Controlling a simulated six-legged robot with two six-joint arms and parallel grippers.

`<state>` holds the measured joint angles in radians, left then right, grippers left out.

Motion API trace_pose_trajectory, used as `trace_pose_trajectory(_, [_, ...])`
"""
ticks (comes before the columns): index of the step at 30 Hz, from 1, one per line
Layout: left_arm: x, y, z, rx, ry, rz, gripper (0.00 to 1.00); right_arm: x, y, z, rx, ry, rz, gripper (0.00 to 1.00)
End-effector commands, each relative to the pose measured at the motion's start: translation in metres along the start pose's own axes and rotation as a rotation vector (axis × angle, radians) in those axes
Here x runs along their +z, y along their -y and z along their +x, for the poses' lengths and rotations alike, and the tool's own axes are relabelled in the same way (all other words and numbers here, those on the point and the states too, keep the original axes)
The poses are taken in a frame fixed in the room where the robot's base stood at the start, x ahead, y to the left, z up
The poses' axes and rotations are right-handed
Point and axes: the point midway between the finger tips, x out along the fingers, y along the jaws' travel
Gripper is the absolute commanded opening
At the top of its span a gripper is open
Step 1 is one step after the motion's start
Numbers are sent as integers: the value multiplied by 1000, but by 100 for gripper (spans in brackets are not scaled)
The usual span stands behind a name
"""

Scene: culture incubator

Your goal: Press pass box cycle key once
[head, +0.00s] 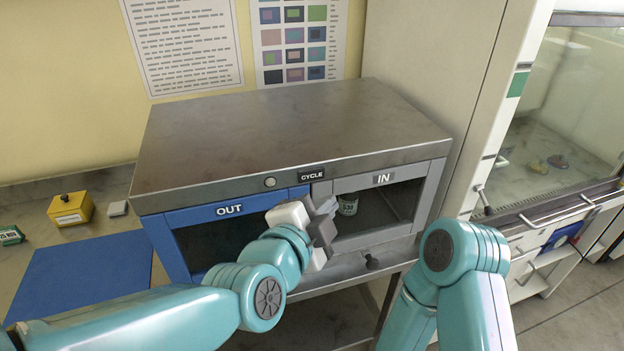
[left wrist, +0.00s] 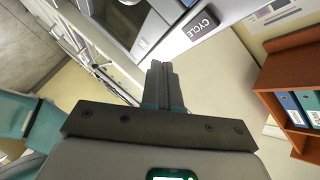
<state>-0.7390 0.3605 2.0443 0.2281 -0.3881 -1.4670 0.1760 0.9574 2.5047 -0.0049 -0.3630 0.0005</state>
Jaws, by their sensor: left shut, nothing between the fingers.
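The pass box (head: 290,130) is a metal cabinet with a blue OUT door (head: 215,215) on the left and a grey-framed IN window (head: 432,190) on the right. A small round pale key (head: 270,182) sits on its front top strip, left of the black CYCLE label (head: 312,173). The label also shows in the left wrist view (left wrist: 200,27). My left gripper (head: 328,204) is shut and empty in front of the box, below the label and right of the key. Its closed fingers (left wrist: 160,72) point toward the box's front. My right gripper is out of view.
A blue mat (head: 80,275) and yellow box (head: 70,208) lie left. A glass-fronted cabinet (head: 565,120) stands right. A binder shelf (left wrist: 290,85) shows in the wrist view.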

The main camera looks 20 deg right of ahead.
Motion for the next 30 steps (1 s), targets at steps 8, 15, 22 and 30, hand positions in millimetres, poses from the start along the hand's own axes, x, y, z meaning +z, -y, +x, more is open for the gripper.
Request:
trace_pose_trajectory(8, [20, 16, 26, -1, 0, 0, 0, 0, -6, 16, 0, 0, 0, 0])
trace_pose_trajectory(15, [24, 24, 33, -1, 1, 1, 0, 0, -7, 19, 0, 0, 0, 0])
trace_pose_trajectory(22, [24, 24, 33, 0, 1, 1, 0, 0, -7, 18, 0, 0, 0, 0])
trace_pose_trajectory(30, [24, 24, 33, 0, 1, 1, 0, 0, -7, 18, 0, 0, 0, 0])
